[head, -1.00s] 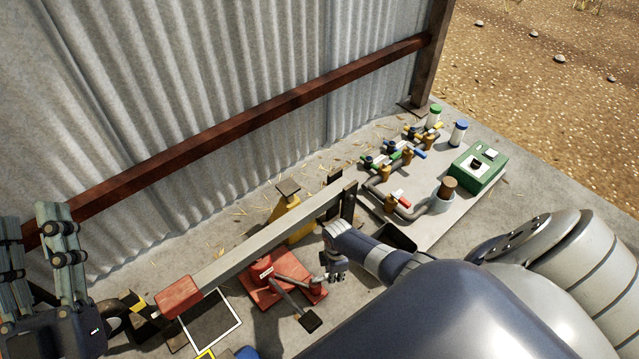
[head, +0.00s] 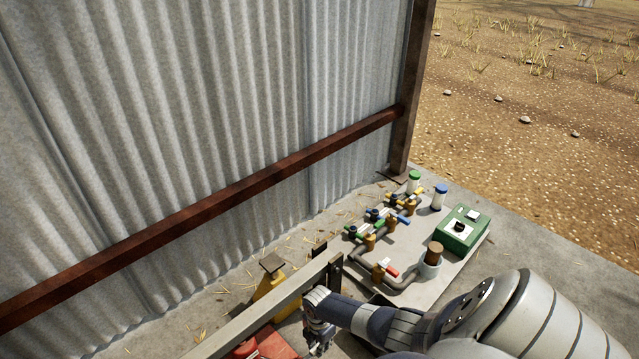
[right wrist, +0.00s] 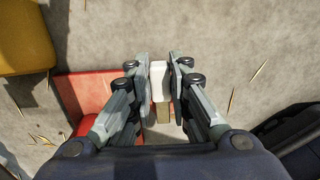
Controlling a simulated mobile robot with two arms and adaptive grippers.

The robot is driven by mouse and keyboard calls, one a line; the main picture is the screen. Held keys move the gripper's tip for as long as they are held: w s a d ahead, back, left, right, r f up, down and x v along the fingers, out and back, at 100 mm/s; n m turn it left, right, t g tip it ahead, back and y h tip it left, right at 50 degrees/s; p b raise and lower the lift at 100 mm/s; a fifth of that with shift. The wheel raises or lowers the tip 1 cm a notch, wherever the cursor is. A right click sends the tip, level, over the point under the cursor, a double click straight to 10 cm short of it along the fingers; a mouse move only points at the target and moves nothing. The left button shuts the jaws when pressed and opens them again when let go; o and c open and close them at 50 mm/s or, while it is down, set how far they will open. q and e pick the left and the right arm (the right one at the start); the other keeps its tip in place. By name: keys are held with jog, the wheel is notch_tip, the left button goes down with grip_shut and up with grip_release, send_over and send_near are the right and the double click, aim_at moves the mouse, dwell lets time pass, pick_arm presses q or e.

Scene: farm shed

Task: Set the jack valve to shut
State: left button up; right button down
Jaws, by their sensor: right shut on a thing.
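The red jack (head: 270,343) stands on the floor at the bottom of the head view, mostly cut off by the edge. Its red base (right wrist: 85,95) also shows in the right wrist view, left of my fingers. My right gripper (head: 319,342) points down at the jack's right side. In the right wrist view my right gripper (right wrist: 160,82) is shut on a small pale block, which looks like the jack valve's handle (right wrist: 158,70). A tan piece (right wrist: 163,112) shows just below it. The valve's setting cannot be read. My left gripper is out of view.
A long grey beam (head: 262,314) passes close to my right gripper. A yellow stand (head: 271,288) is behind it by the corrugated wall. A board with pipes, coloured valves and a green box (head: 461,230) lies at the right. A dark tray (right wrist: 292,125) is right of my fingers.

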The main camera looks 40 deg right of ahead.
dwell(0.3)
jog(key=c, duration=1.5)
grip_release()
jog(key=shift+r, duration=6)
jog(key=shift+a, duration=0.1)
